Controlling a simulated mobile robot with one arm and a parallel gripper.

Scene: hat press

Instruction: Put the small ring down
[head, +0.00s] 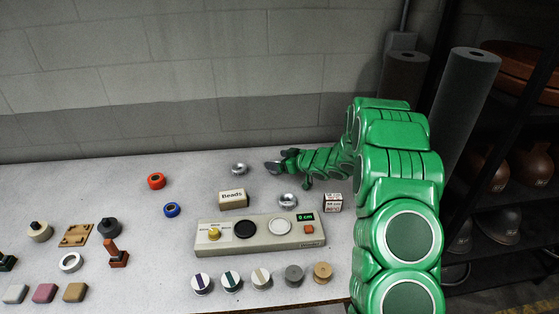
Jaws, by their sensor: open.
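My gripper (270,167) is at the far side of the table, at the end of my green arm, with open jaws pointing left. A silver ring (239,169) lies on the table just left of the fingertips, apart from them. A second silver ring (287,201) lies nearer, behind the grey device. A red ring (156,181) and a blue ring (172,210) lie further left, and a whitish ring (70,262) at the left front. I cannot tell which one is the small ring. No ring shows between the jaws, though the gripper is small in view.
A grey device (262,237) with a display stands mid-table, with a "Beads" box (233,199) behind it. A small box (333,203) is by my arm. Several round pieces (262,278) line the front. Dark rolls (461,110) and shelves stand right. The back left table is clear.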

